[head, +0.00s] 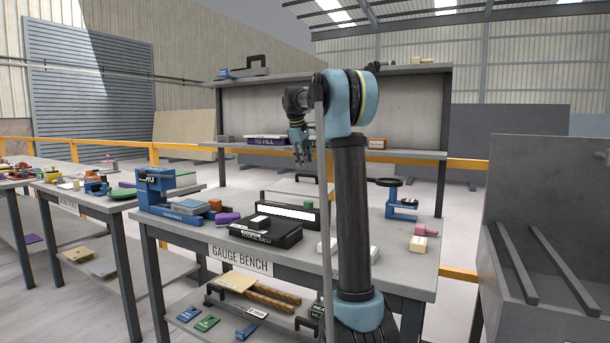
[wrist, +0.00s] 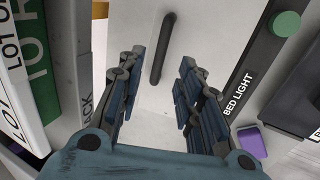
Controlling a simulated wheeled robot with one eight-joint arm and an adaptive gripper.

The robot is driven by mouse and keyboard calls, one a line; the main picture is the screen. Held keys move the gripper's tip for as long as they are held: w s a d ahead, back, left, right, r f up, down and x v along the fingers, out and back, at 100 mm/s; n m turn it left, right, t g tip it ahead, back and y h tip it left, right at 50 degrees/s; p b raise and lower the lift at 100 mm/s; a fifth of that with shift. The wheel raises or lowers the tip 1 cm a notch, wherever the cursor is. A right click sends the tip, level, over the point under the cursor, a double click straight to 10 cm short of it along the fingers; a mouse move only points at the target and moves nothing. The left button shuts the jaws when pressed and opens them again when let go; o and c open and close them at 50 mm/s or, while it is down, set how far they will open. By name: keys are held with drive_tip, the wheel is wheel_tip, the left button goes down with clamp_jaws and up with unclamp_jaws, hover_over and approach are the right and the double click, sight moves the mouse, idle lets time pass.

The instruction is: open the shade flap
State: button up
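A pale flat panel with a dark bar handle (wrist: 162,48) fills the middle of the wrist view; I take this panel (wrist: 212,30) to be the shade flap. A dark strip marked BED LIGHT (wrist: 238,92) with a green button (wrist: 286,24) runs along its right side. My gripper (wrist: 160,62) is open, with its fingers on either side of the handle and nothing between the pads. In the head view my gripper (head: 303,158) points down above the back of the gauge bench (head: 240,258). My arm hides part of the panel there.
A black case (head: 265,232) and a blue device (head: 158,190) stand on the bench left of my arm. A blue stand (head: 402,205) is at the right. A shelf (head: 410,153) crosses behind. A purple block (wrist: 251,141) lies right of the panel.

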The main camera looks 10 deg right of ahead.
hover_over(306, 184)
drive_tip(key=shift+f, duration=2.85)
clamp_jaws()
